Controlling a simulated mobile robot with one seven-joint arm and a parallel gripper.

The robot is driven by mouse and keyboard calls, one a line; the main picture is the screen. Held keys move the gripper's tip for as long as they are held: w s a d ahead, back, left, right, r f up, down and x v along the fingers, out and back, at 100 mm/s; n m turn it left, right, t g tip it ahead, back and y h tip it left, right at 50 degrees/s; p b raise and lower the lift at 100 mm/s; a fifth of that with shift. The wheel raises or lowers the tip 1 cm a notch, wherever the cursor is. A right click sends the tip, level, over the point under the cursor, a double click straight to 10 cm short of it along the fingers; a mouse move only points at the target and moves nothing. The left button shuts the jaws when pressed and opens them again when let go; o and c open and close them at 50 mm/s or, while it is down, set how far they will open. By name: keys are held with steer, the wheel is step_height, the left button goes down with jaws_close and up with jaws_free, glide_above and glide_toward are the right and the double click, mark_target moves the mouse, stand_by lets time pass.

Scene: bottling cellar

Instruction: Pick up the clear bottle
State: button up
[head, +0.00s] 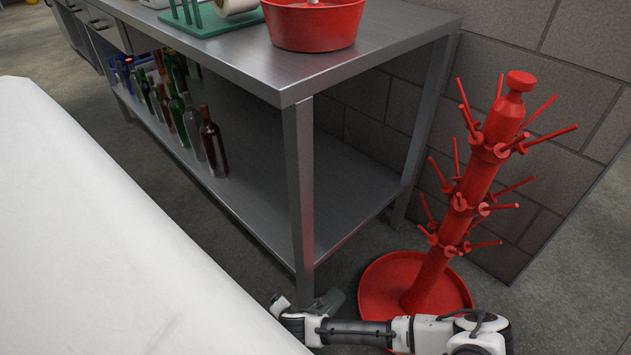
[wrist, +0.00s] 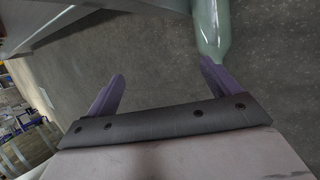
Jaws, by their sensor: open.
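A pale, see-through greenish bottle (wrist: 208,25) shows in the wrist view at the top, cut off by the frame edge. Its near end lies by the tip of the right finger; I cannot tell whether they touch. My gripper (wrist: 163,84) is open, its two purple fingers spread, with only grey floor between them. In the head view a pale clear-looking bottle (head: 193,127) stands upright on the lower shelf (head: 255,200); I cannot tell whether it is the same one. My arm's end is at the bottom of the head view, beside a grey-green shape I cannot make out.
Several dark bottles stand in rows on the shelf, with a dark red one (head: 213,145) nearest. The steel table (head: 385,50) carries a red basin (head: 312,25). Its front leg (head: 301,190) and a red bottle tree (head: 468,190) stand near my arm. A white surface (head: 90,220) fills the left.

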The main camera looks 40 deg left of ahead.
steer(key=w+d+f+t+h, duration=0.1)
steer(key=w+d+f+h, duration=0.15)
steer(key=d+f, duration=0.4)
steer(key=shift+y, duration=0.25)
steer(key=b+x, duration=0.3)
steer(key=x, duration=0.3)
steer(key=shift+w+a+f+b, duration=0.2)
steer(key=shift+f+b, duration=0.05)
steer(key=shift+b, duration=0.05)
steer(key=b+x, duration=0.1)
steer(key=x, duration=0.1)
steer(key=b+x, duration=0.1)
steer(key=x, duration=0.1)
steer(key=shift+s+d+f+b, duration=0.1)
steer(key=shift+s+f+b, duration=0.2)
steer(key=shift+f, duration=0.2)
steer(key=shift+w+a+f, duration=0.25)
steer(key=shift+w+f, duration=0.05)
steer(key=shift+f, duration=0.15)
steer(key=shift+c, duration=0.4)
steer(key=c, duration=1.4)
steer(key=shift+c, duration=0.2)
steer(key=shift+r, duration=0.15)
